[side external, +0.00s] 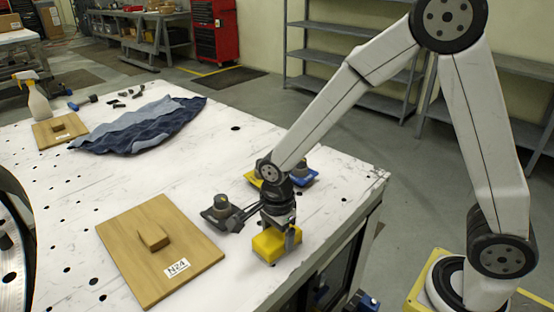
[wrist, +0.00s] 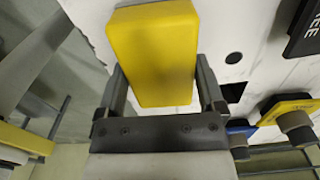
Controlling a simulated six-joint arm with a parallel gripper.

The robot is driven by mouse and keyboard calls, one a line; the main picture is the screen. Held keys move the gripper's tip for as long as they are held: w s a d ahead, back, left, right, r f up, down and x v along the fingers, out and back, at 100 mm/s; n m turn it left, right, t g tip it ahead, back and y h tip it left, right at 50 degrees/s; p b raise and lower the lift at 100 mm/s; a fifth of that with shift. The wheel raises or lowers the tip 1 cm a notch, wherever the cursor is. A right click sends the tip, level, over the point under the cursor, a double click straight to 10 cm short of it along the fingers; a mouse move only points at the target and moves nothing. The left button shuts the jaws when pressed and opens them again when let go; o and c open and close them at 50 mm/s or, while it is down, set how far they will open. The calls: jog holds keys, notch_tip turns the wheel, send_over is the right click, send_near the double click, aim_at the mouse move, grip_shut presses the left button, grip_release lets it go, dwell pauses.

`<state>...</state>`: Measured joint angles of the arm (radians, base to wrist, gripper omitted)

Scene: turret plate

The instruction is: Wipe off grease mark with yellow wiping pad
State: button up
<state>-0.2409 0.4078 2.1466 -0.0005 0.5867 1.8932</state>
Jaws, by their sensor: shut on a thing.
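The yellow wiping pad (side external: 270,245) is a plain block at the front right edge of the white bench top (side external: 340,190). My gripper (side external: 280,230) points down and is shut on the pad. In the wrist view the pad (wrist: 152,55) sits between the two dark fingers of my gripper (wrist: 160,80). I cannot tell whether the pad touches the bench or hangs just above it. I cannot make out the grease mark for sure; the bench has dark holes and scuffs, and a black patch (wrist: 233,92) shows beside the right finger.
Knobbed pieces with a black base (side external: 218,213), a yellow base (side external: 252,180) and a blue base (side external: 306,179) stand close to my gripper. A wooden board labelled N24 (side external: 125,240) lies left. A blue cloth (side external: 135,128), smaller board (side external: 45,133) and spray bottle (side external: 38,103) are farther back.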

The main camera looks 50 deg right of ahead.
aim_at(262, 247)
jog(key=shift+a, duration=2.4)
jog(key=shift+r, duration=4.05)
jog(key=shift+d, duration=0.15)
